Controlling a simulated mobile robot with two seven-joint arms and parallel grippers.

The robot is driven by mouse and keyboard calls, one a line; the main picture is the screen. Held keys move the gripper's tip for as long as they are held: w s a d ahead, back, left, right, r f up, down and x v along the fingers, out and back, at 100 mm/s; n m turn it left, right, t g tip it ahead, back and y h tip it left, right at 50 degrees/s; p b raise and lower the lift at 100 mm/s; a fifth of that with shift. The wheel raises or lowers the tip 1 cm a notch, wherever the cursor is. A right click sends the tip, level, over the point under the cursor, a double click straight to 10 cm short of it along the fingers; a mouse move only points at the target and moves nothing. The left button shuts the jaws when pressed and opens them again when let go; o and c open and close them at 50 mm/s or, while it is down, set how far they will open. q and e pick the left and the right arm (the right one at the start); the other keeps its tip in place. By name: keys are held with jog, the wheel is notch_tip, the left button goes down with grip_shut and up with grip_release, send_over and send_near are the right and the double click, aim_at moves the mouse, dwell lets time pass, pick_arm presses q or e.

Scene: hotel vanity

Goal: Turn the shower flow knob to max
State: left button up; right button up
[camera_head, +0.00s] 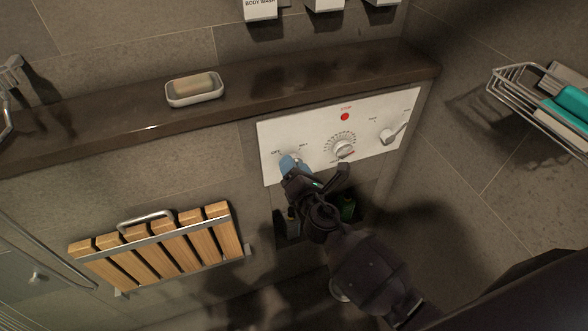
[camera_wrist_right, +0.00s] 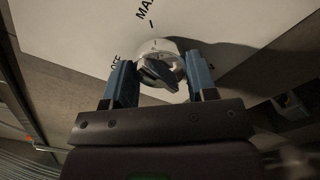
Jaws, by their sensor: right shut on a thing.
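The shower flow knob (camera_wrist_right: 158,47) is a round light knob with a dark grip bar, on the white control panel (camera_head: 290,127) with OFF and MAX marks around it. In the right wrist view the blue fingers of my right gripper (camera_wrist_right: 161,82) stand on either side of the knob and are shut on it. In the head view the right gripper (camera_head: 290,165) covers most of the knob at the panel's left end. The dark bar lies slanted between the fingers; I cannot tell which mark it points at. My left gripper is not in view.
On the same panel are a middle dial (camera_head: 343,148), a red button (camera_head: 345,117) and a right lever (camera_head: 392,133). A soap dish (camera_head: 194,98) stands on the dark ledge (camera_head: 290,82) above. A folded wooden seat (camera_head: 160,250) is at lower left, a wire rack (camera_head: 520,90) at right.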

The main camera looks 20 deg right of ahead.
jog(key=m+b, duration=0.1)
jog(key=m, duration=0.5)
jog(key=shift+f, duration=0.1)
jog(key=shift+m+b, duration=0.3)
dwell(0.3)
jog(key=o, duration=0.9)
jog(key=shift+o, duration=0.2)
jog(key=s, duration=1.1)
jog(key=shift+d, duration=0.2)
jog(key=shift+w, duration=0.1)
